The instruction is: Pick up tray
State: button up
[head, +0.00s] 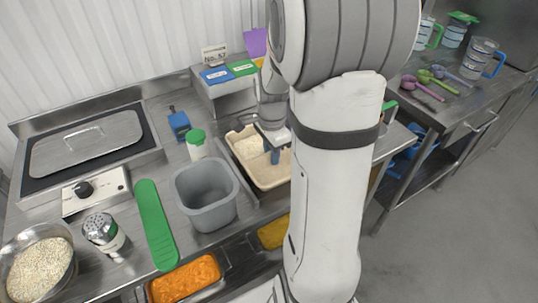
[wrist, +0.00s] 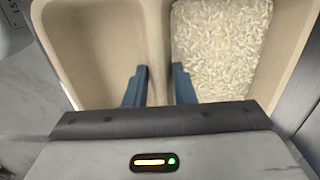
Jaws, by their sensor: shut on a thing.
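In the head view my gripper (head: 274,156) is over the tray, and my arm hides the tray's right side. I cannot tell whether the tray touches the counter.
A green-lidded shaker (head: 196,146), a green spatula (head: 155,225) and a bowl of grain (head: 38,265) are to the left. Orange food (head: 185,279) sits in a front pan. A second table holds scoops and jugs.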

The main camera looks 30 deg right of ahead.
grip_shut()
notch_tip(320, 180, up, 9)
jog(key=shift+r, duration=0.2)
jog(key=shift+f+b, duration=1.75)
jog(key=shift+f, duration=0.55)
